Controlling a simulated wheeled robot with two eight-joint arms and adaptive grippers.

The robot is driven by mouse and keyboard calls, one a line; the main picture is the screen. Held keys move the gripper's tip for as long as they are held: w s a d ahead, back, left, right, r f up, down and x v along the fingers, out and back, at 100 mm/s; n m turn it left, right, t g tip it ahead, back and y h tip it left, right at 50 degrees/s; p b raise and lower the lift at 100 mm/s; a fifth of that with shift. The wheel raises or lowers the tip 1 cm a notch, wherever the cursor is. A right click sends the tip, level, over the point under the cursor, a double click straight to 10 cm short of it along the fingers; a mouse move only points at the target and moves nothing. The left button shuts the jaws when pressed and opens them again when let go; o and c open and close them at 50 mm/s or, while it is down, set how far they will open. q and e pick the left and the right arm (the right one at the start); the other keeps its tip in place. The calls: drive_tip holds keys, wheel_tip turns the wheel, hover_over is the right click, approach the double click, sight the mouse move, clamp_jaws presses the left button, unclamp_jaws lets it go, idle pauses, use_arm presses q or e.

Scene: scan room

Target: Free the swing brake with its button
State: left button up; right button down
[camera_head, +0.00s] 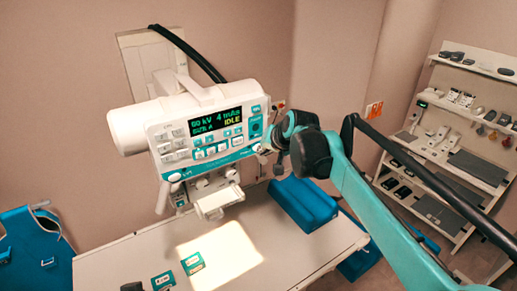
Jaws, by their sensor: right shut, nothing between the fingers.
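The white X-ray head (128,128) is mounted at the wall, with a control panel (192,165) facing me. Its lit display (214,121) reads 60 kV, 4 mAs, SIZE A and IDLE. Grey buttons (172,146) sit left of the display and white-and-teal buttons (212,148) below it. I cannot tell which one is the swing brake button. My right gripper (264,148) is shut and empty at the panel's lower right edge. Whether it touches the panel is unclear, and it hides part of that edge. My left gripper is not in view.
A pale table (120,262) lies below the head, with a bright light patch (225,248), small teal boxes (193,263) and a blue cushion (303,203). A blue apron (35,240) hangs at left. Shelves (480,60) with several items stand at right.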

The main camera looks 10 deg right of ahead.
drive_tip(key=shift+w, duration=0.15)
idle(0.3)
drive_tip(key=shift+s+d, duration=0.25)
drive_tip(key=shift+s, duration=0.55)
drive_tip(key=s, duration=0.1)
drive_tip(key=s+d, duration=0.1)
drive_tip(key=s, duration=0.2)
drive_tip(key=shift+s+d, duration=0.3)
drive_tip(key=shift+d, duration=0.05)
drive_tip(key=shift+f, duration=0.1)
idle(0.4)
